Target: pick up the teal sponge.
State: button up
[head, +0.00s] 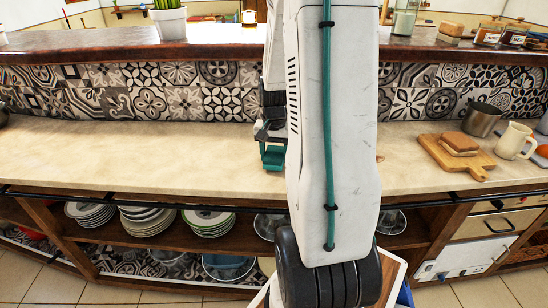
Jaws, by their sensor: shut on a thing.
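The teal sponge (273,158) shows in the head view as a small teal block at the lower end of my gripper (270,147), just left of my white arm. My gripper is shut on it. My arm hides the right side of the gripper and part of the sponge. The sponge is in front of the pale countertop (150,155); I cannot tell whether it touches the surface or is held above it.
A wooden board (456,158) with a sandwich-like stack (460,143), a metal pot (482,120) and a cream mug (515,141) stand at the right. The counter left of my gripper is clear. A raised ledge (150,43) runs behind; plates (208,222) fill the shelf below.

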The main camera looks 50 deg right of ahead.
notch_tip(320, 180, up, 3)
jog(key=shift+f, duration=0.15)
jog(key=s+d, duration=0.1)
jog(key=s, duration=0.4)
jog(key=s+d+r, duration=0.1)
jog(key=s, duration=0.4)
jog(key=s+d, duration=0.1)
jog(key=s, duration=0.4)
jog(key=shift+s+r, duration=0.15)
jog(key=shift+s, duration=0.2)
